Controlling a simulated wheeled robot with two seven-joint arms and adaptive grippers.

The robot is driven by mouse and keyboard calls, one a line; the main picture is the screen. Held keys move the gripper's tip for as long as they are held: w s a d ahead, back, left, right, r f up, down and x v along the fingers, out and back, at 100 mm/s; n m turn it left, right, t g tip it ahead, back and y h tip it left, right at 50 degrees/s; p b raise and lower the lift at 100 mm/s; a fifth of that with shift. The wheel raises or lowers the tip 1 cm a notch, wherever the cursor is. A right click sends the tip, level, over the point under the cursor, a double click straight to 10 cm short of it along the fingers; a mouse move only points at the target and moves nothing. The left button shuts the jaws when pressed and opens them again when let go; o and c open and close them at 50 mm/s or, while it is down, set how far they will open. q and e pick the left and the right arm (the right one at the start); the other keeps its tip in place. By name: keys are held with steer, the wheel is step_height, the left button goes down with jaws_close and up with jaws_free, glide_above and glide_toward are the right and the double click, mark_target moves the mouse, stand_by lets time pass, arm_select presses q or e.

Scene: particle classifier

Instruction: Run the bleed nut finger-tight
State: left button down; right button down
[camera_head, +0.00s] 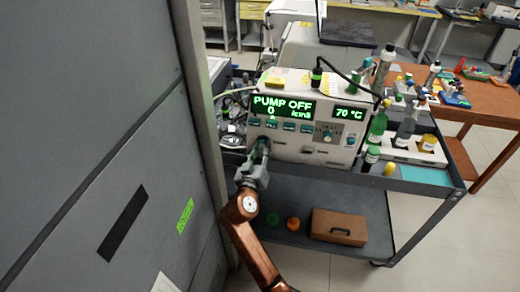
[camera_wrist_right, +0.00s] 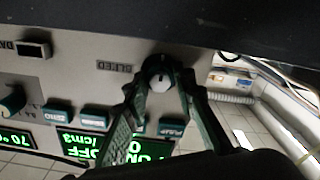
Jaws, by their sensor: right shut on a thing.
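The bleed nut (camera_wrist_right: 158,73) is a small round knob with a pale face and a dark rim, low on the instrument's front panel beside the BLEED lettering in the right wrist view, which looks upside down. My right gripper (camera_wrist_right: 158,80) has its two green-grey fingers closed on either side of it. In the head view my right gripper (camera_head: 262,150) is at the lower left of the white instrument (camera_head: 318,150) and hides the nut. The green display (camera_head: 283,106) reads PUMP OFF and 0; another display (camera_head: 350,114) reads 70 °C. My left gripper is not in view.
The instrument stands on a dark cart (camera_head: 445,192) with bottles on its right side. A brown case (camera_head: 339,232) and an orange cap (camera_head: 293,224) lie on the lower shelf. A large grey cabinet (camera_head: 95,150) stands close on the left.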

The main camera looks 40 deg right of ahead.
steer(key=shift+f, duration=0.15)
stand_by(0.3)
steer(key=c, duration=1.6)
jaws_free()
steer(key=shift+a+r, duration=0.1)
steer(key=shift+r, duration=0.1)
steer(key=v, duration=0.7)
steer(key=shift+s, duration=0.2)
steer(key=shift+a, duration=0.1)
